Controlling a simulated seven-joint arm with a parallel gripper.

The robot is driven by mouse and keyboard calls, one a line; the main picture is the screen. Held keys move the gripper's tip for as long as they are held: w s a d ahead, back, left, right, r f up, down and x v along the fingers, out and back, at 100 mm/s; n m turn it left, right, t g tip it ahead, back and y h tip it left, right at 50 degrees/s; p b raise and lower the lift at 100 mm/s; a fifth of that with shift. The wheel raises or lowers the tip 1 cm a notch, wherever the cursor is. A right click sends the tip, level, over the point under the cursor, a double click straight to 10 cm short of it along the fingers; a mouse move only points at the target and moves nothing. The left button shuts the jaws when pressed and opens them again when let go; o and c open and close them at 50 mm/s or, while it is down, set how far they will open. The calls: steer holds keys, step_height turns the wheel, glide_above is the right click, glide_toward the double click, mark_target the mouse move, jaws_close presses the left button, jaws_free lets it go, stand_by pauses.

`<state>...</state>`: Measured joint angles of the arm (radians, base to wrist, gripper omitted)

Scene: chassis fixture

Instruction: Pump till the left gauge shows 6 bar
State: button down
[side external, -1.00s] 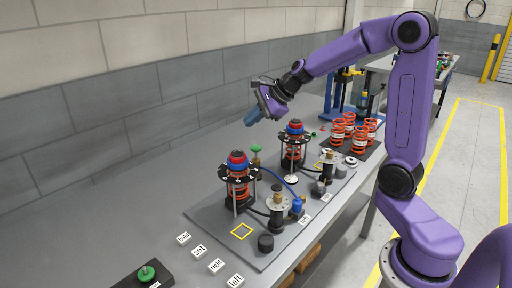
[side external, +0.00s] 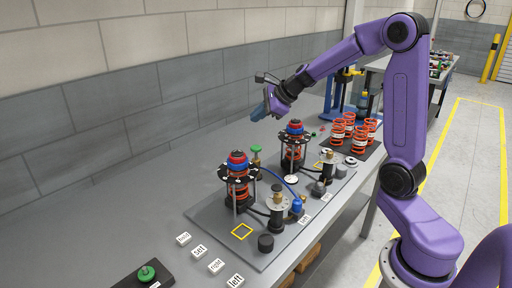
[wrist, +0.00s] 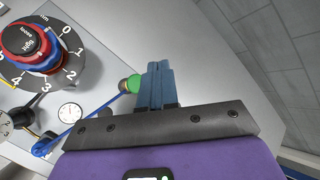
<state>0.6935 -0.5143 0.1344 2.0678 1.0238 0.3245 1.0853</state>
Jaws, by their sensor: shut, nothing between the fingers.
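My gripper (side external: 257,114) is above the bench behind the fixture plate, its blue fingers together and empty. The fingers (wrist: 158,84) also show in the wrist view, beside a green knob (wrist: 130,84) in the picture; contact cannot be told. That view shows a round white gauge (wrist: 70,112) and part of another (wrist: 4,125); the needles are too small to read. In the side view a green knob (side external: 256,149) stands on a brass fitting, and another green button (side external: 147,272) sits on a black box at the front. Which one pumps cannot be told.
Two red spring units, near (side external: 238,180) and far (side external: 294,146), stand on the grey plate (side external: 207,212). A numbered dial (wrist: 35,55) fills the wrist view's upper left. White label blocks (side external: 199,251) lie in front. More springs (side external: 360,138) stand behind right. Bench along the wall is clear.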

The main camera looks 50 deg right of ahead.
mark_target(256, 147)
steer(key=shift+f, duration=3.5)
steer(key=shift+f, duration=0.45)
steer(key=shift+s+f, duration=0.1)
steer(key=shift+f, duration=1.2)
stand_by(1.1)
steer(key=shift+d+r, duration=0.1)
steer(key=shift+r, duration=1.6)
